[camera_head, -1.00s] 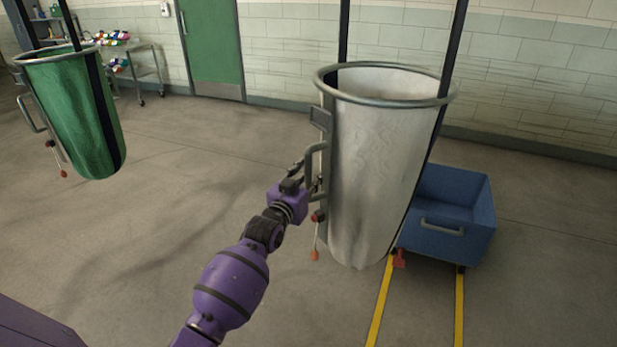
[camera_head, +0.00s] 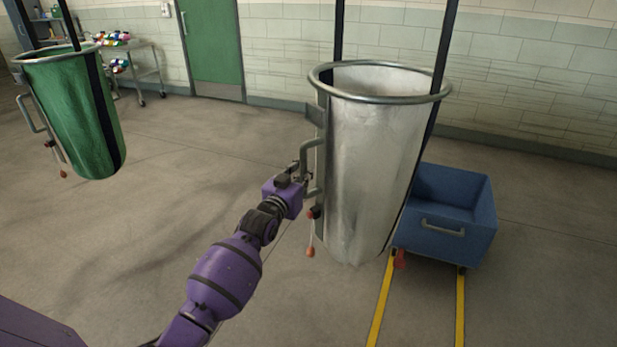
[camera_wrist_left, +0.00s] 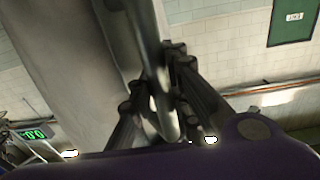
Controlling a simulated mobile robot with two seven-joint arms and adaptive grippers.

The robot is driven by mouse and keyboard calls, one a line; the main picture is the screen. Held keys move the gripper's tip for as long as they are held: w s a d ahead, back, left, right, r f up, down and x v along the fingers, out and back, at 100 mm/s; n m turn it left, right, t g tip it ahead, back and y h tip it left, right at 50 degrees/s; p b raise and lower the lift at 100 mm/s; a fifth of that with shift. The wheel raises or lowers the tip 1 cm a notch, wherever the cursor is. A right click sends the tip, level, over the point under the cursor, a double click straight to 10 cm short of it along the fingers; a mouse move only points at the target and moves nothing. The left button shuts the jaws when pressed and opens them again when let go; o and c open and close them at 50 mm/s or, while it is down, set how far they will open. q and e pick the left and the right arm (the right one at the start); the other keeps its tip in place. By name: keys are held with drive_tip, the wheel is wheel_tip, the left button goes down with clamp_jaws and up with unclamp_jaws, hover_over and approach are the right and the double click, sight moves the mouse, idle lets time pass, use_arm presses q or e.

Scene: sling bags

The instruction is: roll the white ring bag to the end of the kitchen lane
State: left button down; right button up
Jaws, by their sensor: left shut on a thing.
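The white ring bag (camera_head: 370,160) hangs from dark straps by its metal ring (camera_head: 380,97), right of centre in the head view. A metal handle (camera_head: 308,160) is fixed to its left side, with a cord and a red-orange knob (camera_head: 310,252) below it. My left gripper (camera_head: 300,178) is at this handle. In the left wrist view its fingers (camera_wrist_left: 160,100) are closed around the handle bar (camera_wrist_left: 158,75), and the pale bag (camera_wrist_left: 65,65) is beside it. The yellow lane lines (camera_head: 378,305) run on the floor below the bag. My right gripper is not in view.
A blue wheeled cart (camera_head: 445,222) stands close behind and right of the bag, across the yellow lines. A green ring bag (camera_head: 75,115) hangs at the left. A trolley with colourful items (camera_head: 120,65) stands by the green door (camera_head: 212,45). Floor between the bags is clear.

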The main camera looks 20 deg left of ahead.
use_arm(q)
drive_tip(key=c, duration=1.6)
unclamp_jaws()
drive_tip(key=shift+s, duration=0.15)
drive_tip(key=shift+c, duration=0.2)
drive_tip(key=s, duration=1.2)
drive_tip(key=shift+a, duration=0.15)
drive_tip(key=shift+w, duration=0.15)
